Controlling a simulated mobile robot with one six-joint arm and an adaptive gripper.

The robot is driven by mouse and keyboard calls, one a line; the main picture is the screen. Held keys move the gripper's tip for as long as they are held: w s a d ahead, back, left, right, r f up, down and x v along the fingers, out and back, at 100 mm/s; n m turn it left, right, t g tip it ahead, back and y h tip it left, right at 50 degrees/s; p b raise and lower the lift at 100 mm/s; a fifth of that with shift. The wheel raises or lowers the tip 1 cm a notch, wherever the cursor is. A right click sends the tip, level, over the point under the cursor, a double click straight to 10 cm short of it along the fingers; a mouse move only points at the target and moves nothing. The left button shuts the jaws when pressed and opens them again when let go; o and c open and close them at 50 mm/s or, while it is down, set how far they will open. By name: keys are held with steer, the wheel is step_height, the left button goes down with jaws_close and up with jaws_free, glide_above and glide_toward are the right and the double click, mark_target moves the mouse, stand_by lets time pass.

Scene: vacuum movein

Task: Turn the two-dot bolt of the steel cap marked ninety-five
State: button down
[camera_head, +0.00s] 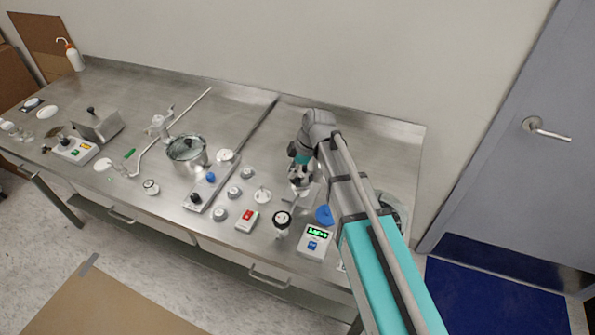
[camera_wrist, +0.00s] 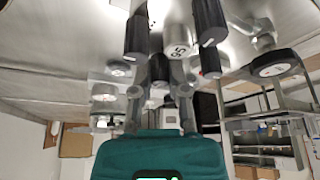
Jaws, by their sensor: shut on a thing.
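Pale marks show on some ends, but I cannot count dots. My gripper (camera_wrist: 158,58) is shut on a black bolt head (camera_wrist: 157,71) between its fingers, beside the cap's marked face. Whether this is the two-dot bolt I cannot tell. In the head view my gripper (camera_head: 300,168) is down at the metal fitting (camera_head: 301,190), partly hidden by the arm.
A white box with a green display (camera_head: 314,240), a blue piece (camera_head: 325,215) and a black-topped round part (camera_head: 282,220) stand close in front. A red-button box (camera_head: 247,219) is left of them. A steel pot (camera_head: 187,152) stands further left. Bare bench lies behind.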

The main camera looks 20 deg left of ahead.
steer(key=shift+a, duration=0.1)
steer(key=c, duration=0.9)
jaws_free()
steer(key=shift+s+r, duration=0.1)
steer(key=shift+r, duration=0.1)
steer(key=shift+r+p, duration=0.7)
steer(key=shift+p, duration=0.15)
steer(key=shift+r+p, duration=0.45)
